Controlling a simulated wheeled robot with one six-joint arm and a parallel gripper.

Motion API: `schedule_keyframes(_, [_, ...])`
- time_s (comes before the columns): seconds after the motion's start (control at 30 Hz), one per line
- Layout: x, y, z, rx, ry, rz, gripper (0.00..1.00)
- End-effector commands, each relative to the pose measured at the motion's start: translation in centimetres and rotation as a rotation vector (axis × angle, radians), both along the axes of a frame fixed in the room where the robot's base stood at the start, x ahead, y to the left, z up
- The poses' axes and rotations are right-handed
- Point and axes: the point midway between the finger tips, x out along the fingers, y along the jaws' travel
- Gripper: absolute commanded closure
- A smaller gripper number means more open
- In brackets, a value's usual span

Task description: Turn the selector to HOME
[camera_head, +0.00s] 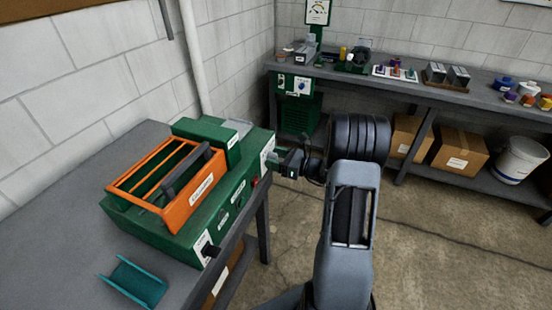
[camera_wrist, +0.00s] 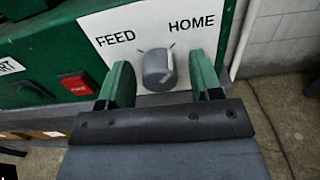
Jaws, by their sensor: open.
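The selector is a grey round knob (camera_wrist: 158,72) on a white plate (camera_wrist: 115,32) with FEED at upper left and HOME at upper right, in the wrist view. A light mark shows on the knob's right side; I cannot tell surely which word it points to. My gripper (camera_wrist: 162,80) is open, with one green finger on each side of the knob and gaps between. Contact is not visible. In the head view my gripper (camera_head: 278,158) is at the right end of the green machine (camera_head: 230,195), and hides the knob there.
A red switch (camera_wrist: 76,84) is left of the plate. The machine, with an orange guard (camera_head: 190,205), stands on a grey bench (camera_head: 60,235). A teal channel piece (camera_head: 135,283) lies in front. A back bench (camera_head: 420,88) holds small parts; the floor between is open.

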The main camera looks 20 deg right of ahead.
Motion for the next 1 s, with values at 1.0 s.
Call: schedule_keyframes(1.0, [-10.0,-9.2,0.0,0.000,0.000,-0.001,0.41])
